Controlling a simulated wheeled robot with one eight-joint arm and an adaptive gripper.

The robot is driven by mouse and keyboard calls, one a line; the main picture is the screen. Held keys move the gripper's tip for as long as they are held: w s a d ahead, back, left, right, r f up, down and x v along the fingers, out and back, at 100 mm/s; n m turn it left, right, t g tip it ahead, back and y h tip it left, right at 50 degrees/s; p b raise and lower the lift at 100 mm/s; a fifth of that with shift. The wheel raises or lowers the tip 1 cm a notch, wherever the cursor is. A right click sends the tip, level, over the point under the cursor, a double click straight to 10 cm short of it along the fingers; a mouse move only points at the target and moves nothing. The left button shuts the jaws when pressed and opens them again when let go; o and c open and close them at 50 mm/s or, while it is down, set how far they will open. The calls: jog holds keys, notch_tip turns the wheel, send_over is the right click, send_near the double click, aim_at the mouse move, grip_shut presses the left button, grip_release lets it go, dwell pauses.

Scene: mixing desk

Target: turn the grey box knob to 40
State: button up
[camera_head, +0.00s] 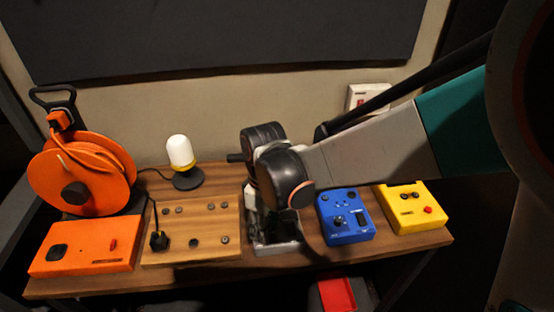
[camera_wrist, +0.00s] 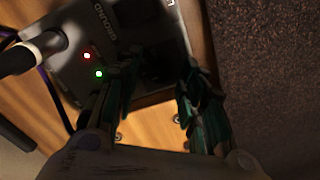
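The grey box (camera_head: 277,248) stands on the desk between the wooden panel and the blue box, mostly hidden behind my arm and gripper (camera_head: 258,212) in the head view. In the wrist view the dark face of the grey box (camera_wrist: 125,30) shows lettering, a lit red light and a lit green light. My gripper (camera_wrist: 158,78) is over this face, its two fingers apart with a gap between them. A dark shape lies in the gap; I cannot tell whether it is the knob. The knob's pointer and scale cannot be read.
A plug with a cable (camera_wrist: 30,52) sits at the box's left in the wrist view. The wooden panel (camera_head: 225,215), orange box (camera_head: 85,250) and reel (camera_head: 85,175) stand left. The blue box (camera_head: 345,228) and yellow box (camera_head: 415,218) stand right. A lamp (camera_head: 181,155) stands behind.

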grip_shut()
jog(key=shift+m, duration=0.4)
jog(key=m, duration=0.3)
jog(key=shift+m+p, duration=0.35)
jog(key=shift+m, duration=0.05)
jog(key=m, duration=0.4)
jog(key=shift+m, duration=0.3)
jog(key=m, duration=0.4)
jog(key=shift+d+t+p, duration=0.1)
jog(key=shift+t+p, duration=0.2)
jog(key=shift+p, duration=0.05)
jog(key=m, duration=0.4)
jog(key=shift+s+m, duration=0.1)
jog(key=shift+m, duration=0.2)
